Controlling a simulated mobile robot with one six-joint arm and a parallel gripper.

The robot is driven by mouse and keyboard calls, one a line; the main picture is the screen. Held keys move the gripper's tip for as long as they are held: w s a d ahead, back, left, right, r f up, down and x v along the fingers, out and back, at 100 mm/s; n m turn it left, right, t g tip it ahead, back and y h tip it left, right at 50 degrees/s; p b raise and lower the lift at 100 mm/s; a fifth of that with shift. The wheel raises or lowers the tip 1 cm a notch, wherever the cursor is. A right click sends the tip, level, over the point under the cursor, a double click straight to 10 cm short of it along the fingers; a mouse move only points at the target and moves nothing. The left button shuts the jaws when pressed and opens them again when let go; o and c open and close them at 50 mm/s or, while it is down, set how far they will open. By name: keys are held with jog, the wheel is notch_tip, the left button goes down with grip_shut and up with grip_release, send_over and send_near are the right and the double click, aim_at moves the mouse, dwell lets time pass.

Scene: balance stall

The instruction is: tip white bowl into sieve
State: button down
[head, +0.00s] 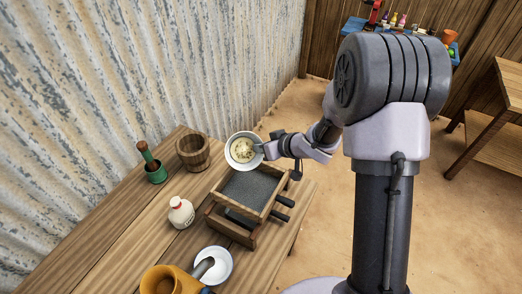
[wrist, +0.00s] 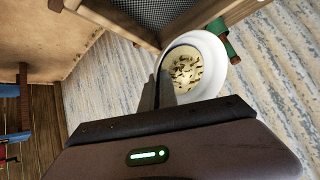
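The white bowl (head: 235,160) is held in the air beside the far edge of the sieve in the head view. Its inside faces the camera and shows yellowish contents with dark bits; it also shows in the wrist view (wrist: 213,45). My gripper (head: 262,149) is shut on the bowl's rim; in the wrist view its fingers (wrist: 167,85) meet the near side of the bowl. The sieve (head: 248,187) is a wooden frame with grey mesh on a wooden stand on the table. Its mesh looks empty. Part of it shows at the top of the wrist view (wrist: 140,10).
A corrugated wall (head: 130,80) rises behind.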

jog(key=shift+s+d+f+n+t+y+b, duration=0.2)
jog(key=shift+t+b, duration=0.3)
jog(key=shift+b, duration=2.05)
jog(key=shift+s+a+n+t+y+b, duration=0.2)
jog(key=shift+t+b, duration=0.3)
jog(key=shift+b, duration=2)
jog(key=shift+s+d+f+n+t+y+b, duration=0.1)
jog(key=shift+s+d+t+y+b, duration=0.3)
jog(key=shift+b, duration=2.15)
jog(key=t+b, duration=0.1)
jog(key=b, duration=0.3)
jog(key=s+t+b, duration=0.1)
jog(key=b, duration=0.4)
jog(key=shift+s+a+f+n+t+y, duration=0.1)
jog(key=shift+f+n+t+y, duration=0.2)
jog(key=shift+f+n, duration=0.1)
jog(key=shift+s+d+f+n+t+y, duration=0.1)
jog(key=shift+s+d+n+t+y, duration=0.15)
jog(key=shift+s+n+t+y, duration=0.75)
jog(key=shift+s+d+n+t+y, duration=0.2)
jog(key=shift+s+n+t+y, duration=0.3)
jog(key=shift+s+t+y, duration=0.9)
jog(key=shift+w+t+h, duration=0.2)
jog(key=shift+t+h, duration=0.1)
jog(key=shift+h, duration=0.1)
